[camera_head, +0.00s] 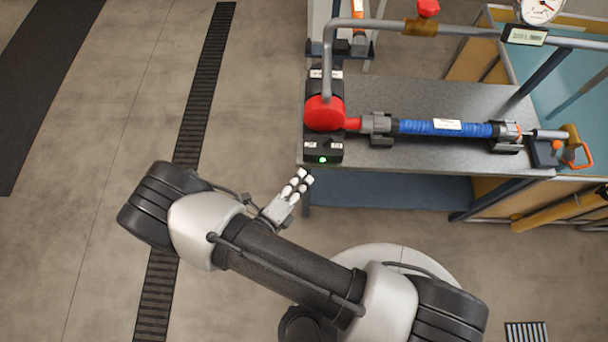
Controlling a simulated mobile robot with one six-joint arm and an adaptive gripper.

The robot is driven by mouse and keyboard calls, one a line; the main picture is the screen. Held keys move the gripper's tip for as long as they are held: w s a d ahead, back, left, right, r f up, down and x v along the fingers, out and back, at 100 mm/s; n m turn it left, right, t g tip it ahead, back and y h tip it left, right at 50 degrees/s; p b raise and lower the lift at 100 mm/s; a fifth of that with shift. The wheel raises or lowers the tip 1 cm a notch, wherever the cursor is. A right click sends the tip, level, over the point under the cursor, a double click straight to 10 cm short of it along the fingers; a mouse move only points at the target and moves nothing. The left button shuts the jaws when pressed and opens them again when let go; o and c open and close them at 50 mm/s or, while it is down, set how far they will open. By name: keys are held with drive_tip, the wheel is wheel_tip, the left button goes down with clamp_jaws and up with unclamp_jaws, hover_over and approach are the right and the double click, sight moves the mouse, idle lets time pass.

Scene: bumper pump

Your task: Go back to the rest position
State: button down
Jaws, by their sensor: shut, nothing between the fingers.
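My gripper (303,178) is shut and empty. It is in front of the near left corner of the grey workbench (430,98), over the floor as seen from above. Its fingertips are close to the black control box (323,150) with a lit green light at the bench's left end. I cannot tell their exact height or whether they touch anything. My arm runs from the lower right up to the left, then bends back to the gripper. A red pump (325,113) sits beside the box, and a blue cylinder (448,128) lies in grey clamps to its right.
A grey pipe (450,30) rises from the pump and runs right, with a gauge (540,10) at the top. A teal-lined tank (570,90) stands at the right. A yellow tube (560,211) lies by the lower right. The floor (80,220) at the left is clear, crossed by a drain grate (205,80).

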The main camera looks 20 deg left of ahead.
idle(0.4)
drive_tip(key=w+d+r+m+g+h, duration=0.2)
drive_tip(key=d+r+m+g, duration=0.4)
drive_tip(key=d+r+m, duration=0.35)
drive_tip(key=w+d+r+m+g+h, duration=0.1)
drive_tip(key=d+r+m+g+h, duration=0.35)
drive_tip(key=r+m, duration=0.75)
drive_tip(key=s+d+r+m+y+b, duration=0.1)
drive_tip(key=s+d+r+m+y, duration=0.4)
drive_tip(key=m, duration=0.7)
drive_tip(key=s+d+r+m+y+b, duration=0.1)
drive_tip(key=s+d+r+m+y, duration=0.4)
drive_tip(key=m, duration=0.8)
drive_tip(key=shift+s+r+y, duration=0.3)
drive_tip(key=shift+r+y, duration=0.55)
drive_tip(key=shift+r, duration=0.9)
